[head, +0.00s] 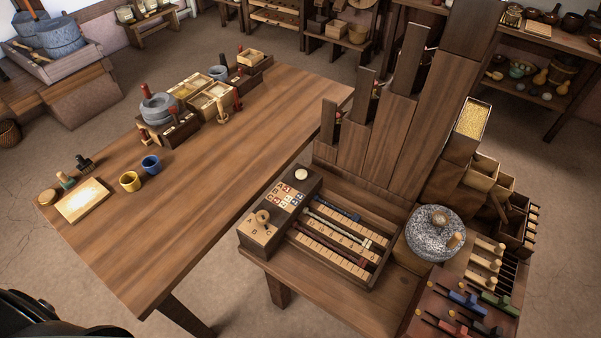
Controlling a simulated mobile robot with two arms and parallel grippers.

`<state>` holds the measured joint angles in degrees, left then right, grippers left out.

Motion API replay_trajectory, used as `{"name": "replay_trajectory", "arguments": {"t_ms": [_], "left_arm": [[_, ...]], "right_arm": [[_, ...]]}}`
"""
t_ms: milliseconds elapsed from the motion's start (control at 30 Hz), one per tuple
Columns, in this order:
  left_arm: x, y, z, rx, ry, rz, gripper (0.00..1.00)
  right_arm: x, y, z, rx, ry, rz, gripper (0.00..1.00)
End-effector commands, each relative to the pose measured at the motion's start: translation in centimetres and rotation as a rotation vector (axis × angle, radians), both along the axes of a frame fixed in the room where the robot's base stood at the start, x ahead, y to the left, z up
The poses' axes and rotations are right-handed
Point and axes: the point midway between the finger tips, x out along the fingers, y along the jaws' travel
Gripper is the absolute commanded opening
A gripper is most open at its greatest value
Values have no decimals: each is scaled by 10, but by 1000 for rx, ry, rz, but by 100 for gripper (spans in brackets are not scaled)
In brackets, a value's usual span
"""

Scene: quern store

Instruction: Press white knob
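A small round white knob (301,174) sits on top of the far end of a dark wooden control box (312,188). The box stands at the left side of the wooden console on the right. Between the two knobs lies a panel of small lettered tiles (287,196). Neither gripper shows in the head view, so nothing is seen touching the white knob. Whether the knob is pressed in cannot be told.
Sliders on scales (335,235) lie right of the box, beside a grey quern stone (435,232) and coloured levers (468,300). Tall wooden chutes (395,130) rise behind. A long wooden table (200,200) on the left holds cups and boxes; its middle is clear.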

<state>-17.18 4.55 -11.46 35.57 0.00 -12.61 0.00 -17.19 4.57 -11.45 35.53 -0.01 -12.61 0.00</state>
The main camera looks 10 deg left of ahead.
Motion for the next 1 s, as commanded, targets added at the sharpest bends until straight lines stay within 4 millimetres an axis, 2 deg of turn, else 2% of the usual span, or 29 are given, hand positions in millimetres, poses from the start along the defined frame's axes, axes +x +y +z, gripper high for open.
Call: {"name": "replay_trajectory", "arguments": {"t_ms": [33,100,200,1000], "left_arm": [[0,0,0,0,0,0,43],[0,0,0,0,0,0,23],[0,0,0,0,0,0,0],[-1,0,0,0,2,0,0]], "right_arm": [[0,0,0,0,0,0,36],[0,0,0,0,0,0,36],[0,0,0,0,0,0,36],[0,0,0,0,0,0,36]]}}
